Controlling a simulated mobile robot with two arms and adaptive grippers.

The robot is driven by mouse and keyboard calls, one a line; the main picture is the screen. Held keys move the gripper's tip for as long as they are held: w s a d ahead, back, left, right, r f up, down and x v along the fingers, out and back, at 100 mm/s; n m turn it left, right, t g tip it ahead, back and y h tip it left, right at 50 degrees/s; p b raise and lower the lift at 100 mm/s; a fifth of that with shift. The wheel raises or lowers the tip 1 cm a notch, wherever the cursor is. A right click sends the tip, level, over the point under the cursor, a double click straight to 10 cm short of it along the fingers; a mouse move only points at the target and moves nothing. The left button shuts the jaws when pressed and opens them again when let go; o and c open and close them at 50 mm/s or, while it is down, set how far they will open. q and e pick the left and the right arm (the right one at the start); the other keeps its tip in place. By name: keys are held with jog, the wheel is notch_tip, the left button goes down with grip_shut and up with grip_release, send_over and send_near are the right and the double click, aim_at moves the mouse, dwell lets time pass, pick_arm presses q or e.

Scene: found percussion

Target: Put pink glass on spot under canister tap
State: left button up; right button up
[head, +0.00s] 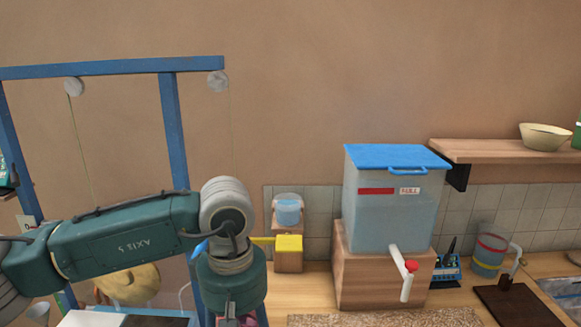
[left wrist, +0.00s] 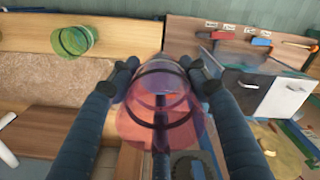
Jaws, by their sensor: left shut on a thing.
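The pink glass (left wrist: 150,128), see-through with dark rings, sits between the two fingers of my left gripper (left wrist: 162,70) in the left wrist view; the gripper is shut on it. In the head view my left wrist hangs at the bottom edge, left of the canister, and the gripper is mostly cut off. The canister (head: 385,212) is a clear box with a blue lid on a wooden stand (head: 365,270). Its white tap (head: 406,284) with a red knob points down. A brown speckled mat (head: 390,319) lies at the bottom edge near the tap. My right gripper is not in view.
A yellow block (head: 289,244) and a small blue cup (head: 288,210) are left of the canister. A banded mug (head: 488,255) and dark board (head: 512,304) are right. A green glass (left wrist: 75,38) stands beyond the mat (left wrist: 60,80) in the wrist view.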

pick_arm(q)
jog(key=s+a+m, duration=0.5)
jog(key=a+m, duration=0.2)
jog(key=a, duration=0.3)
jog(key=s+f, duration=0.4)
jog(key=f, duration=0.1)
jog(key=shift+s+a+f, duration=0.15)
jog(key=shift+a+f, duration=0.1)
jog(key=shift+a, duration=0.05)
